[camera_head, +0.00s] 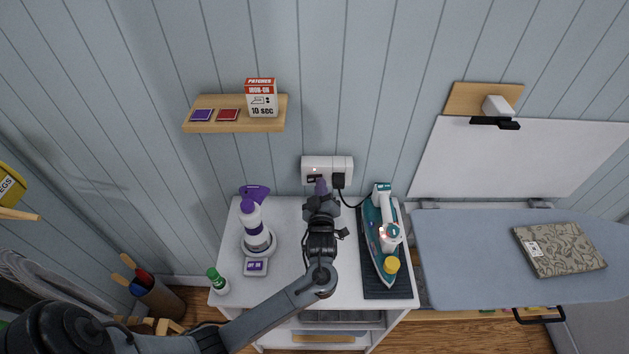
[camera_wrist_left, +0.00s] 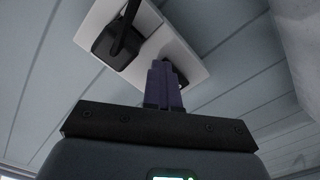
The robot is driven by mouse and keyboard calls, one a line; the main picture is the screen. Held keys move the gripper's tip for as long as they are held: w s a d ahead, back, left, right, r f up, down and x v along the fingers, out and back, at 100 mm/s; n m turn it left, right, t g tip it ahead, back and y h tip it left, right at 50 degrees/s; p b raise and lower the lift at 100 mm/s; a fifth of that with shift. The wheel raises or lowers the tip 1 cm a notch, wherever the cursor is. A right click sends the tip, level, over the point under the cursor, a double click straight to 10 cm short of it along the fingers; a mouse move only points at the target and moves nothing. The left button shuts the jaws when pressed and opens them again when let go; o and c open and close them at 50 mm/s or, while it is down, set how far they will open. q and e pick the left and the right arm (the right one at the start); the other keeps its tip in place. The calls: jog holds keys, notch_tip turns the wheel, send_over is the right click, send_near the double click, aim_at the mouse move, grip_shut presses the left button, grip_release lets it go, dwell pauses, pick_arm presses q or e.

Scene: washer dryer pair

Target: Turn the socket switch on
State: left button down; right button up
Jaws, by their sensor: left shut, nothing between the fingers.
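The white double wall socket (camera_head: 343,162) is on the panelled wall above the white cabinet, and its plate (camera_wrist_left: 162,32) fills the top of the left wrist view. A black plug (camera_head: 339,180) with a cable sits in its right half; the plug also shows in the left wrist view (camera_wrist_left: 117,45). A small reddish light shows on the left half. My left gripper (camera_head: 321,184) is shut and empty, its purple fingertips (camera_wrist_left: 161,66) at the lower left half of the socket. They hide the switch there; contact cannot be told. My right gripper is not in view.
A teal iron (camera_head: 372,228) stands on a dark mat right of my left arm. A purple-topped spray bottle (camera_head: 252,222) stands left of it on the cabinet. A wooden shelf (camera_head: 195,126) holds a patches box (camera_head: 262,97). An ironing board (camera_head: 460,260) is at right.

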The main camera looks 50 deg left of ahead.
pick_arm(q)
jog(key=p+v, duration=0.2)
jog(key=v, duration=0.2)
jog(key=shift+s+d+r, duration=0.1)
jog(key=shift+s+d, duration=0.1)
jog(key=shift+s, duration=0.1)
dwell(0.5)
